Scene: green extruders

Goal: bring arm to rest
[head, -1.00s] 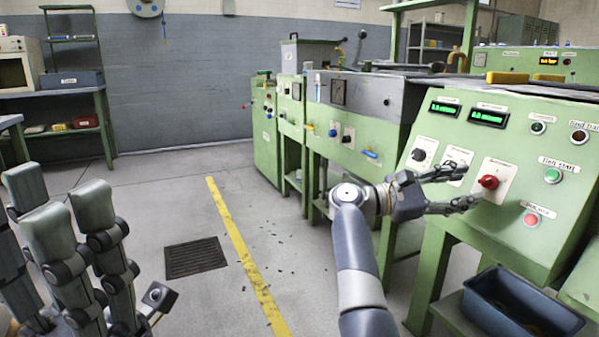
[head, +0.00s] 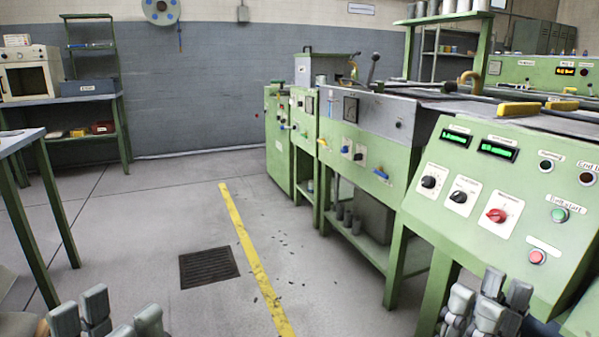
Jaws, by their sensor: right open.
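My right gripper (head: 487,302) is low at the bottom right, in front of the green control panel (head: 440,215). Its grey fingers point up and stand apart, with nothing between them. The rest of my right arm is out of the frame. My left gripper (head: 107,316) shows only as grey fingertips at the bottom left edge. Its lower part is cut off, so I cannot tell how far it is open. The red knob (head: 497,215) on the panel is clear of both grippers.
A green extruder line (head: 350,140) runs back along the right. A green-framed table (head: 20,140) stands at the left. The floor between, with a yellow line (head: 250,255) and a drain grate (head: 208,267), is open.

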